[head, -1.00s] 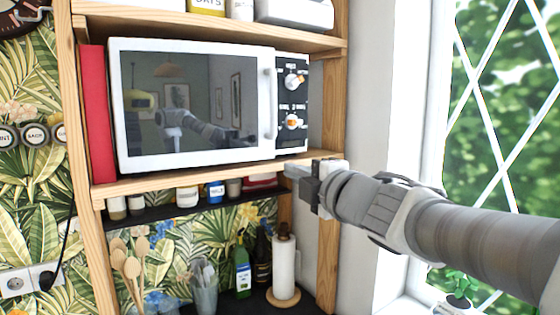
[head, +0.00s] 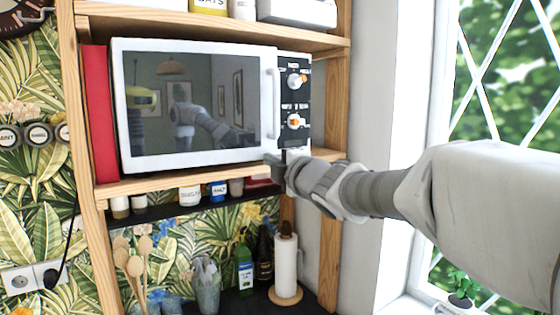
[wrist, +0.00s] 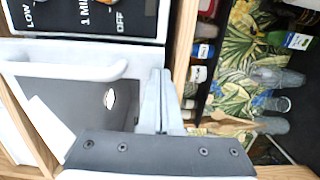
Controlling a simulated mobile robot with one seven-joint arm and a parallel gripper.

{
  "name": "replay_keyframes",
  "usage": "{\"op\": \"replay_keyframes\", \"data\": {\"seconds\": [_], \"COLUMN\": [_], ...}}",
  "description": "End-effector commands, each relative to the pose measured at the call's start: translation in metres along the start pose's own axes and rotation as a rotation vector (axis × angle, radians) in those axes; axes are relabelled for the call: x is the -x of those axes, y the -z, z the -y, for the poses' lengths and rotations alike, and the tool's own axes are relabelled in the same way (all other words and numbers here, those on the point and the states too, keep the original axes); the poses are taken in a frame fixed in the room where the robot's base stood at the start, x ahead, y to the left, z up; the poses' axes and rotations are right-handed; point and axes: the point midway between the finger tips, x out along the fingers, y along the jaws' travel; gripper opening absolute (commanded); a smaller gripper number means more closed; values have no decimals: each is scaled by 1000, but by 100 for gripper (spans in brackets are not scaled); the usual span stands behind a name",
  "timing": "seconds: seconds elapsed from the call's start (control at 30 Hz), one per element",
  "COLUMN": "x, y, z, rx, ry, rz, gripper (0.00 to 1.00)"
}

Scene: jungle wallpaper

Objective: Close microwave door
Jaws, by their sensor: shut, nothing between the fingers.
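The microwave (head: 218,158) stands on the middle shelf, white with a dark glass door (head: 190,105) and a control panel (head: 295,95) on its right. The door lies nearly level with the panel; I cannot tell whether it is fully shut. The door handle (head: 270,100) is a white upright bar at the door's right edge, also seen in the wrist view (wrist: 95,72). My gripper (head: 272,158) is shut and empty at the door's lower right corner, below the handle. In the wrist view its fingertips (wrist: 158,85) overlap the door's edge; contact is unclear.
A wooden shelf board (head: 200,183) runs under the microwave, with a wooden post (head: 330,130) on the right. A red book (head: 100,112) stands left of the microwave. Small jars (head: 190,194), a green bottle (head: 244,268) and a paper roll (head: 286,262) are below.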

Motion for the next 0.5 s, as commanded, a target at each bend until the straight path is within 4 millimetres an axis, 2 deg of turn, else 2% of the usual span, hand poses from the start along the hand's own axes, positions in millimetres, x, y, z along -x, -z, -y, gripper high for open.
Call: {"op": "replay_keyframes", "data": {"seconds": [0.23, 0.5], "x": [-4, -31], "y": [-1, -3], "z": [-2, -4], "rx": [-1, -1], "ry": [0, 1], "rz": [-10, -104], "gripper": [0, 0]}}
